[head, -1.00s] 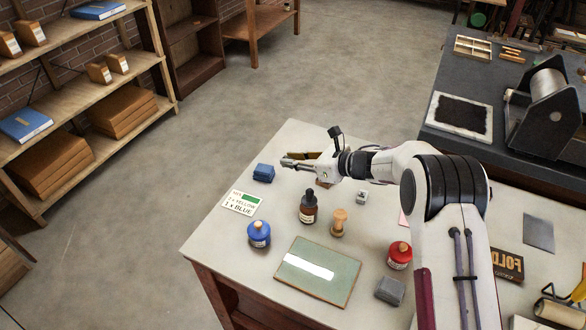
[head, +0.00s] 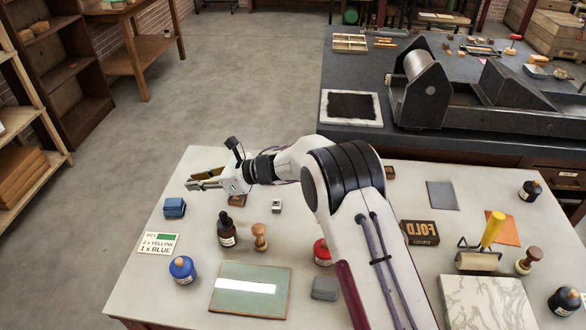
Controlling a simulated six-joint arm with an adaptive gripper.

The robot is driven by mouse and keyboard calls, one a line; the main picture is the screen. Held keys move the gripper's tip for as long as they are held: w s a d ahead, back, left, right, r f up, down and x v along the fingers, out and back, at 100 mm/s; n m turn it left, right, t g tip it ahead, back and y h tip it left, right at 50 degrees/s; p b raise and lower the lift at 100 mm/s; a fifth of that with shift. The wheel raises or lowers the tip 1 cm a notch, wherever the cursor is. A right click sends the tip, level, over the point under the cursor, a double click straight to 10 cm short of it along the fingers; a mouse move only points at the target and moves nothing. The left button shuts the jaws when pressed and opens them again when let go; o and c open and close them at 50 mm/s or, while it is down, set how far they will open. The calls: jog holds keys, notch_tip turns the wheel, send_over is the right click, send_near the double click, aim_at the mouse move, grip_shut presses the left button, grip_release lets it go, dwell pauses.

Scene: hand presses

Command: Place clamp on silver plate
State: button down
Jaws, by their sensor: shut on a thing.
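My gripper (head: 200,184) is in the head view, over the left part of the near table, above and just right of a dark blue block (head: 174,207). It is shut on a small brass-coloured piece (head: 207,174), which shows at its fingers. This piece may be the clamp, but it is too small and partly hidden to be sure of its shape. A flat grey metal sheet (head: 442,195), seemingly the silver plate, lies on the same table, right of my arm and well apart from the gripper. Its visible top is bare.
A dark bottle (head: 227,232), wooden stamp (head: 260,238), blue jar (head: 182,269) and green board (head: 250,290) stand or lie left of my arm. A FOLD box (head: 420,233), orange sheet (head: 503,228) and yellow-handled roller (head: 486,242) are near the grey sheet. A press (head: 423,88) stands behind.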

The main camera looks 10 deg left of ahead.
jog(key=shift+w, duration=0.1)
jog(key=w+d+m+t, duration=0.3)
jog(key=w+d, duration=0.7)
jog(key=d, duration=0.5)
jog(key=m+t+h, duration=0.8)
jog(key=m, duration=0.1)
send_over(445, 198)
jog(key=shift+d+r, duration=0.1)
jog(key=shift+r, duration=0.25)
jog(key=shift+f, duration=0.1)
jog(key=shift+f, duration=3.05)
